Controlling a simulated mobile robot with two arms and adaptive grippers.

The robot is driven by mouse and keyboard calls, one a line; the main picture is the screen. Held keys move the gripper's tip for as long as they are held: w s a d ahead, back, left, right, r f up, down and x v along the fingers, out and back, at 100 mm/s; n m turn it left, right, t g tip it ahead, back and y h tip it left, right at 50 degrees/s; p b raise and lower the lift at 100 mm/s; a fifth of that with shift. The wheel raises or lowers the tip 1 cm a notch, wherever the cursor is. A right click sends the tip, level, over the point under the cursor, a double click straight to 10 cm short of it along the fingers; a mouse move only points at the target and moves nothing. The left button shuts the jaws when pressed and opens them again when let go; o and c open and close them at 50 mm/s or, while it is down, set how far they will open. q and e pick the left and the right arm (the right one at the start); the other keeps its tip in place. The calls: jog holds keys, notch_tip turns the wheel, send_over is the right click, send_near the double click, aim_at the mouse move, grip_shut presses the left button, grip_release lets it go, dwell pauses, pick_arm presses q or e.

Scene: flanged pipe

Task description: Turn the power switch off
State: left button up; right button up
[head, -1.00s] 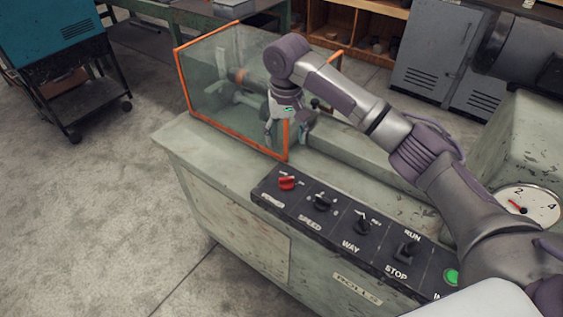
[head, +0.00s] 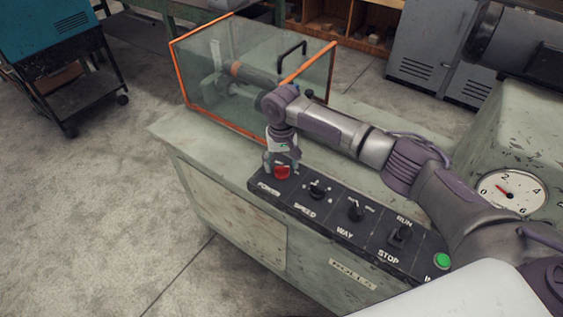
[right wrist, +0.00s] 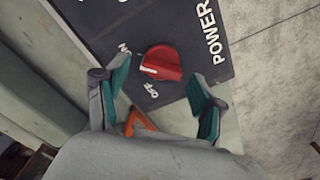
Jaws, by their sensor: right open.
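The power switch is a red rotary knob (head: 282,172) at the left end of the black control panel. In the right wrist view the red knob (right wrist: 162,63) sits beside the printed words POWER, ON and OFF. A pale mark on its left end lies between ON and OFF; I cannot tell its exact setting. My right gripper (head: 281,164) is open just above the knob. In the right wrist view the gripper (right wrist: 160,77) has its teal-padded fingers apart on either side of the knob, not visibly touching it. My left gripper is not in view.
The control panel (head: 330,228) also carries black SPEED, WAY and RUN/STOP controls and a green button (head: 442,261). An orange-framed clear guard (head: 215,75) stands behind the gripper. A round gauge (head: 511,193) is at right. Open floor lies left of the machine.

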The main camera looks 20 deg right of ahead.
jog(key=shift+c, duration=1.1)
jog(key=c, duration=0.9)
jog(key=shift+r, duration=0.1)
jog(key=n+p, duration=0.2)
jog(key=shift+a+n, duration=0.1)
jog(key=shift+n, duration=0.3)
jog(key=n+p, duration=0.2)
jog(key=n, duration=0.2)
jog(key=shift+n+p, duration=0.3)
jog(key=n+p, duration=0.1)
jog(key=n, duration=0.4)
jog(key=shift+s+a, duration=0.1)
jog(key=shift+a, duration=0.05)
pick_arm(q)
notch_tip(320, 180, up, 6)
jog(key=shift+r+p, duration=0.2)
jog(key=shift+p, duration=0.2)
pick_arm(e)
jog(key=n, duration=0.5)
jog(key=shift+s, duration=0.1)
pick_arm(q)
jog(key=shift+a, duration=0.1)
pick_arm(e)
jog(key=shift+a+n, duration=0.1)
jog(key=shift+n, duration=0.3)
